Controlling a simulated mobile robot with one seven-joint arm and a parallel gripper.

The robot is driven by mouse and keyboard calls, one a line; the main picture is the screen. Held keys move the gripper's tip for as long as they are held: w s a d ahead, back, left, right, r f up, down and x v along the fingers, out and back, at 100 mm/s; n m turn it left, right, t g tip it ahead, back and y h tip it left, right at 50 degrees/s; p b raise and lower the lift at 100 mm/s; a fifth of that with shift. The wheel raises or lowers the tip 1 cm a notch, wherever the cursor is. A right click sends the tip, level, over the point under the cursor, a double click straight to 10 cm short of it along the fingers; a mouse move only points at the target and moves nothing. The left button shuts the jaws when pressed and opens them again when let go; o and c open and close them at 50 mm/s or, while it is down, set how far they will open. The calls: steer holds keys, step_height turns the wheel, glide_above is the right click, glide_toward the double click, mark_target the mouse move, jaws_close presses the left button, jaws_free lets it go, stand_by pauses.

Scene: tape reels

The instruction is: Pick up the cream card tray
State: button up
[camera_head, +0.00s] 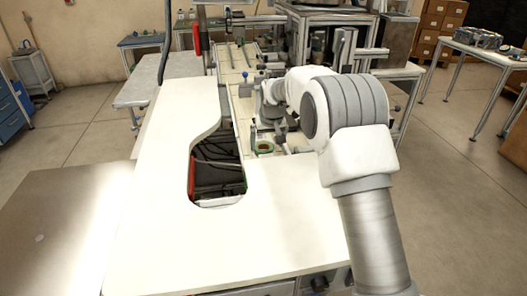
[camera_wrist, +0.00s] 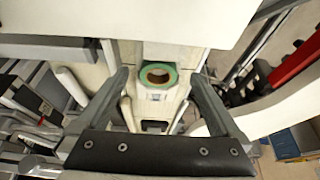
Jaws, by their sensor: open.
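In the wrist view my gripper (camera_wrist: 159,78) is open, with its two grey fingers spread to either side and nothing between them that I can see held. Past the fingertips is a green tape reel (camera_wrist: 171,76) with a brown inner ring. A small pale piece (camera_wrist: 155,96) shows just below the reel; I cannot tell whether it is the cream card tray. My arm hides part of that strip, and I cannot make out the tray clearly there.
A white worktop (camera_head: 140,240) with a cutout full of dark parts fills the foreground. A red part (camera_head: 191,176) lines the cutout's left side. Metal machinery (camera_head: 318,40) stands behind my arm. A side table (camera_head: 485,50) stands at right, with open floor before it.

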mark_target(266, 155)
steer(key=x, duration=0.3)
steer(key=s+x, duration=0.1)
steer(key=x, duration=0.1)
steer(key=shift+w+d+f, duration=0.1)
steer(key=shift+f, duration=0.2)
steer(key=shift+r, duration=0.1)
steer(key=c, duration=1.4)
jaws_close()
steer(key=shift+r, duration=0.15)
